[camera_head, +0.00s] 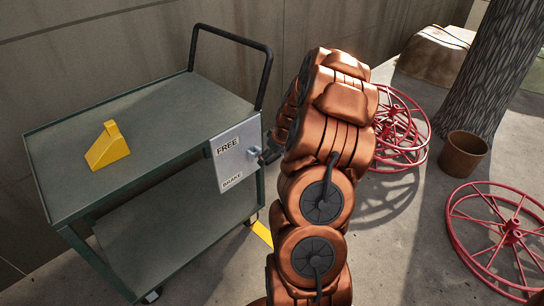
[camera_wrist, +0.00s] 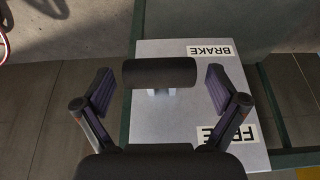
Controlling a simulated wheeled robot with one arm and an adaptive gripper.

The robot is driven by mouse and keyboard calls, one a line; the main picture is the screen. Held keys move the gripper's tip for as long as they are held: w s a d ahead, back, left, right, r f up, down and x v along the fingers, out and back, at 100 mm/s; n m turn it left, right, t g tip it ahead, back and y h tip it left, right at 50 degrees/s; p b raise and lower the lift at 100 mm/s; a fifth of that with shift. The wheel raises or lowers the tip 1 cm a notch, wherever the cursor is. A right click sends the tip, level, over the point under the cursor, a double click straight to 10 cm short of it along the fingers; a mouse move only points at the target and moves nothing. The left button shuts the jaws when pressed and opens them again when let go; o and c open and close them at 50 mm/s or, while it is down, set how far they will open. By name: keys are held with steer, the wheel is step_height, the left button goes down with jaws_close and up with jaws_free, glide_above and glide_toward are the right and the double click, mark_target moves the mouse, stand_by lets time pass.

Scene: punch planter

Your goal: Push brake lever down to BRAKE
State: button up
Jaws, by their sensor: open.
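The brake lever has a black cylindrical grip (camera_wrist: 160,72) on a pale stem and sticks out from a light grey plate (camera_wrist: 165,115). The plate bears a FREE label (camera_head: 228,146) above and a BRAKE label (camera_head: 232,181) below; both appear upside down in the wrist view. The plate is on the right end of a green cart (camera_head: 165,110). My gripper (camera_wrist: 159,78) is open, one finger beyond each end of the grip, with gaps showing. In the head view my arm hides most of the gripper. The lever's exact setting is hard to tell.
A yellow wedge (camera_head: 108,147) sits on the cart's top, and a black push handle (camera_head: 236,38) rises behind it. Red spoked wheels (camera_head: 512,232), a brown pot (camera_head: 462,155) and a tree trunk (camera_head: 493,70) stand at right. A wall runs behind the cart.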

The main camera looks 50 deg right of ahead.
steer(key=c, duration=1.7)
